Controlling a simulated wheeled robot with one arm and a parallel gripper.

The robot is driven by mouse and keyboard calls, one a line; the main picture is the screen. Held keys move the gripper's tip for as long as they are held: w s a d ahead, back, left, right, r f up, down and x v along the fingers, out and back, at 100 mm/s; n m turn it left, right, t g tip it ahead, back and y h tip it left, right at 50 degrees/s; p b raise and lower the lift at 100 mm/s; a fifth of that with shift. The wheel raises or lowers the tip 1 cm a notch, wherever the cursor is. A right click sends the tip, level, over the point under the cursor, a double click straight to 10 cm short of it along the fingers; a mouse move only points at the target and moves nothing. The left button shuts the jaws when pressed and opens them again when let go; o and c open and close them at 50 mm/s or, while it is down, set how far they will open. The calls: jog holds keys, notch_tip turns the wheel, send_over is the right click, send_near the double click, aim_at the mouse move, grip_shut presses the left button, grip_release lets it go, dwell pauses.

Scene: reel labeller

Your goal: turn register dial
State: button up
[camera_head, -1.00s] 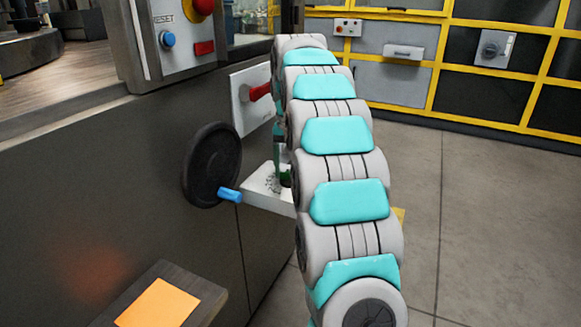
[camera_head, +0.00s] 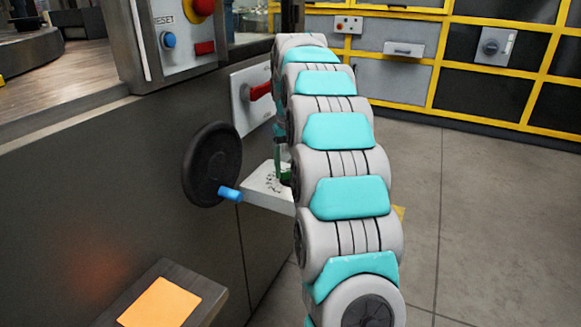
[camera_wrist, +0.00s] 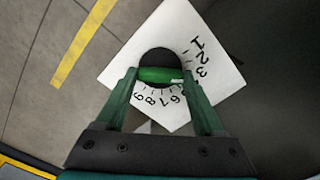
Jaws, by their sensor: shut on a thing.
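The register dial (camera_wrist: 158,56) is a dark round knob with a green grip bar and a small white mark at the bar's right end. It sits on a white plate (camera_wrist: 220,75) with black numbers around it; 1, 2, 3 and 6 to 9 show, while the right finger covers the part between. The white mark points right, towards that covered part. My gripper (camera_wrist: 160,76) is shut on the bar, one green finger at each end. In the head view the plate (camera_head: 258,186) sticks out from the dark machine, and my arm hides most of the dial and gripper.
A black handwheel (camera_head: 208,165) with a blue handle is left of the plate. A red lever (camera_head: 260,91) is above it. A panel with reset button (camera_head: 168,40) is higher up. A dark block (camera_head: 212,296) with an orange sheet is low left. Floor at right is clear.

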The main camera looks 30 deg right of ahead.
jog(key=shift+w+r, duration=0.1)
jog(key=o, duration=1.4)
jog(key=shift+c, duration=0.2)
jog(key=shift+r+p, duration=0.8)
jog(key=shift+r, duration=3.1)
